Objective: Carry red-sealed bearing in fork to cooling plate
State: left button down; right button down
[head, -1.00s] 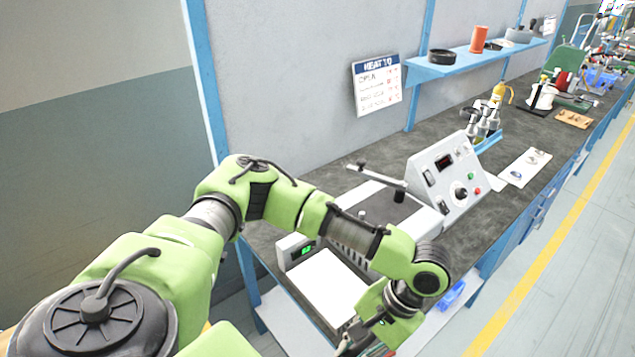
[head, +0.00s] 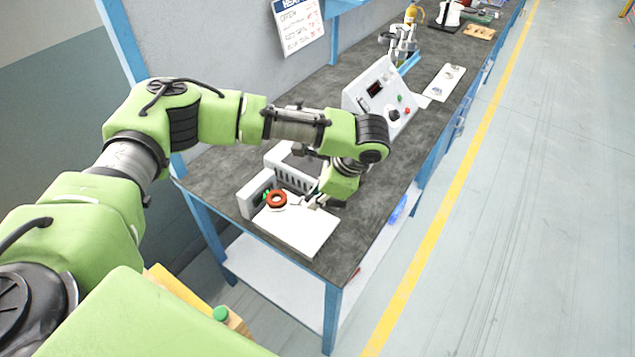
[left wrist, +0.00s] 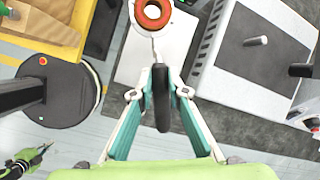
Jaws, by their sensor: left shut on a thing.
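The red-sealed bearing (head: 277,198), a ring with an orange-red face, is over the back left part of the white cooling plate (head: 308,236). Whether it touches the plate I cannot tell. In the left wrist view the bearing (left wrist: 153,13) sits at the far end of the fork, at the top edge. My left gripper (head: 314,201) is above the plate's right side, shut on the fork's dark handle (left wrist: 162,98). My right gripper (left wrist: 42,154) shows small at the lower left of the left wrist view; its jaws are unclear. It is outside the head view.
The heater with its sloped control panel (head: 385,98) stands on the dark bench just behind the plate. The bench right of the plate is bare.

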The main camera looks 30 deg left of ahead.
pick_arm(q)
jog(key=shift+m+t, duration=0.4)
jog(key=shift+m, duration=0.4)
jog(key=shift+w+a+f, duration=0.2)
jog(key=shift+w+f, duration=0.3)
jog(key=shift+f, duration=0.4)
jog(key=shift+w+a+f, duration=0.15)
jog(key=shift+w+f, duration=0.35)
jog(key=shift+f, duration=0.35)
pick_arm(e)
jog(key=shift+s+a+r, duration=0.15)
jog(key=shift+s+r, duration=0.1)
pick_arm(q)
jog(key=shift+d+p, duration=0.15)
jog(key=shift+p, duration=0.6)
pick_arm(e)
jog(key=shift+a+r, duration=0.2)
jog(key=shift+r, duration=0.35)
pick_arm(q)
jog(key=shift+f, duration=0.35)
pick_arm(e)
jog(key=shift+f, duration=0.15)
